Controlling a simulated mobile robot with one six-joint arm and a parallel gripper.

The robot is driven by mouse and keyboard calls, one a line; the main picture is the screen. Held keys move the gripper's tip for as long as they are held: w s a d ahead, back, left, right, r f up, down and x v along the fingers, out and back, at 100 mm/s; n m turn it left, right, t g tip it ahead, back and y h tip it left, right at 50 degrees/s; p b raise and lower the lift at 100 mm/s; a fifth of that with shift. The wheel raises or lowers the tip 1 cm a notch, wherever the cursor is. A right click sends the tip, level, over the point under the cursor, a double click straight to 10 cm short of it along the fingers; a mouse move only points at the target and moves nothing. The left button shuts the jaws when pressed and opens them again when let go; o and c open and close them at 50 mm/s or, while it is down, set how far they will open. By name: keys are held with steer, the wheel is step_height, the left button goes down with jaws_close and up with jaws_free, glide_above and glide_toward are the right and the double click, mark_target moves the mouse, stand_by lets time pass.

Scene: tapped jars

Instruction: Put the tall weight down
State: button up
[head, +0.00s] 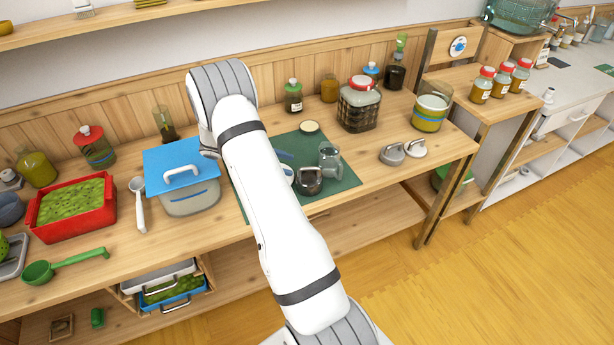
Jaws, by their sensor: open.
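A dark metal weight with a loop handle (309,183) stands upright on the green mat (345,183), just right of my arm. It looks the tallest of the weights in view, but I cannot be sure it is the tall one. A grey weight (392,155) and a paler weight (415,148), both low with handles, sit side by side on the bare wood right of the mat. My arm crosses the middle of the view and covers part of the mat. My gripper is hidden behind it.
A glass jug (330,158) stands close behind the dark weight. A round pale lid (309,127) lies at the mat's back. A blue-lidded box (190,198) is left of my arm. A wire-wrapped jar (359,105) stands behind. Bare wood shows near the table's right front.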

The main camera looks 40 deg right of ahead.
mark_target(304, 168)
steer(key=shift+w+d+f+n+h, duration=0.25)
steer(key=shift+d+f+n+h, duration=0.05)
steer(key=shift+d+f, duration=0.3)
steer(key=shift+s+d+f, duration=0.1)
steer(key=shift+d+f, duration=0.1)
steer(key=p+x, duration=0.3)
steer(key=x, duration=0.4)
steer(key=shift+r, duration=0.15)
steer(key=shift+s+d+f, duration=0.1)
steer(key=shift+s+f, duration=0.05)
steer(key=shift+f, duration=0.05)
jaws_close()
steer(key=shift+r, duration=0.1)
stand_by(0.4)
